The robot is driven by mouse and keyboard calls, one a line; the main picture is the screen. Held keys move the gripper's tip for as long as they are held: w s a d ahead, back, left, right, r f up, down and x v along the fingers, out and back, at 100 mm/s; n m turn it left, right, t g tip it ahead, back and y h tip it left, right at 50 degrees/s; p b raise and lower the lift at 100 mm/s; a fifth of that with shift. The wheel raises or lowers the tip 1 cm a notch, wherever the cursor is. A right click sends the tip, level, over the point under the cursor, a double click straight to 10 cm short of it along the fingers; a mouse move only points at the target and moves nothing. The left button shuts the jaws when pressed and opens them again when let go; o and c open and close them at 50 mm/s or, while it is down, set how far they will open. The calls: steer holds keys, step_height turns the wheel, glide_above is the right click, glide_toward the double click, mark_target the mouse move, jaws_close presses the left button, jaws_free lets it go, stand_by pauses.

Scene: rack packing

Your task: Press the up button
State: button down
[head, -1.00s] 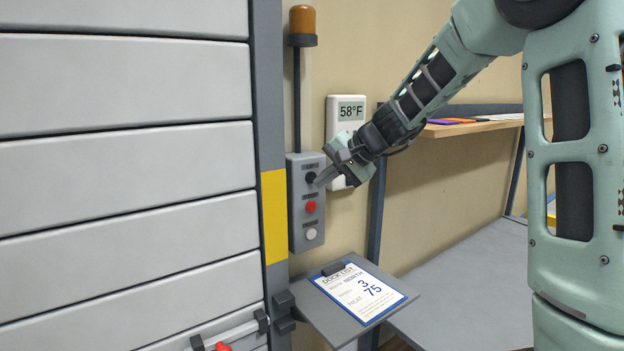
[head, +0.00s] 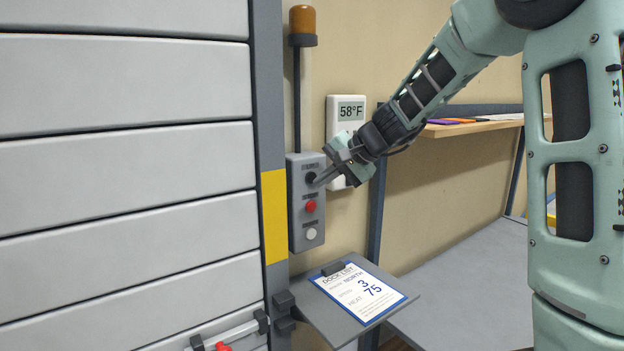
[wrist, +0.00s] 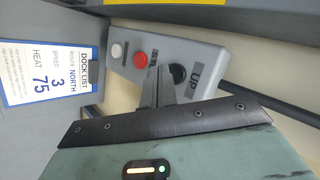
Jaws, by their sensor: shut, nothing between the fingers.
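The grey button box (head: 297,235) hangs on the wall beside the shutter door. Its top button is the black up button (head: 311,177), which also shows in the wrist view (wrist: 178,75) beside the label "UP". Below it are a red button (head: 311,206) and a white button (head: 311,233). My gripper (head: 318,181) is shut and empty, with its fingertips right at the black button. In the wrist view my fingers (wrist: 158,86) point at the box just beside the black button. I cannot tell whether they touch or press it.
A thermostat (head: 351,108) reading 58°F is on the wall behind my gripper. A clipboard (head: 360,291) lies on a small shelf below the box. An amber beacon (head: 302,22) stands above. The shutter door (head: 120,190) fills the left.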

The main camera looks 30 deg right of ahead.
steer(key=shift+w, duration=0.15)
steer(key=shift+w, duration=0.25)
